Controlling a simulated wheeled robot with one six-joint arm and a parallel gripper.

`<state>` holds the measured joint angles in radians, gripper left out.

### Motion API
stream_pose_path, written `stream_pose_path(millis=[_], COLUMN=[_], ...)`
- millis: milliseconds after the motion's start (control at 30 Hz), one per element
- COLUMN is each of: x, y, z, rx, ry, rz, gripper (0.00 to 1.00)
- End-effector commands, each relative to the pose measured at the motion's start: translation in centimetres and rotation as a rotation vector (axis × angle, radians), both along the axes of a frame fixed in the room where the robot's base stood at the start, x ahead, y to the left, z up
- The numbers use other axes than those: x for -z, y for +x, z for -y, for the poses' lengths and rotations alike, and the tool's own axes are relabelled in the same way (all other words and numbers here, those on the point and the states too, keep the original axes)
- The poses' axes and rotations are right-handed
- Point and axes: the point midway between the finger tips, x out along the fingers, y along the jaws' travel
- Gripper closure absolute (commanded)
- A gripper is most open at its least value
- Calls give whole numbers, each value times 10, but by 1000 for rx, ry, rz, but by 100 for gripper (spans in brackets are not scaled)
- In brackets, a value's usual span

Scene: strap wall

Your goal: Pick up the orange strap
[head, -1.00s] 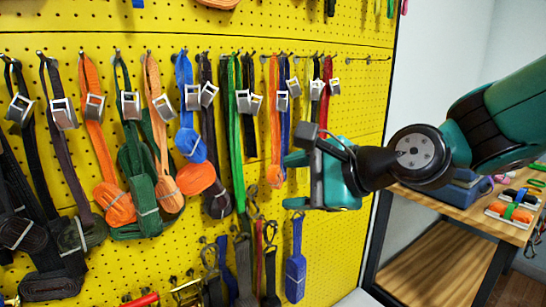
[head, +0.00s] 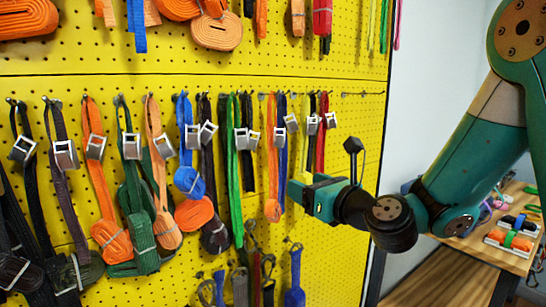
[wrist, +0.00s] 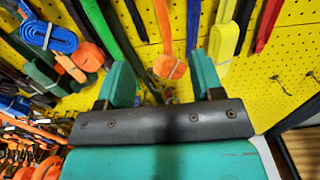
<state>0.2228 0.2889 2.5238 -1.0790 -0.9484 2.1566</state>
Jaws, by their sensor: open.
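An orange strap (head: 271,150) hangs from a hook on the yellow pegboard, its rolled end (head: 272,210) at the bottom. My gripper (head: 296,190) is just right of that rolled end in the head view. In the wrist view my gripper (wrist: 160,80) is open, its two teal fingers wide apart. The same orange strap (wrist: 169,66) appears beyond and between the fingers, apart from them. Other orange straps hang to the left, a bright one (head: 112,238) and a paler one (head: 167,230).
Blue (head: 281,150), red (head: 322,145), green (head: 235,170) and black straps hang close beside, several with metal buckles. More rolled straps hang above. A wooden bench (head: 480,245) with small items stands at right. The pegboard right of the red strap is mostly bare.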

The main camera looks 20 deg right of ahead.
Motion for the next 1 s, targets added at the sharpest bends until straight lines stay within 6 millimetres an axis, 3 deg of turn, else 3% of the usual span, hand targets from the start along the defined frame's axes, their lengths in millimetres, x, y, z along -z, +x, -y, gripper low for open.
stream_pose_path(millis=[400, 633, 1000], x=[-3, -3, -4], y=[68, 83, 126], z=[-22, -26, -38], rx=[1, 2, 2], ry=[-2, -3, -3], rz=[-3, -1, -2], gripper=[39, 39, 39])
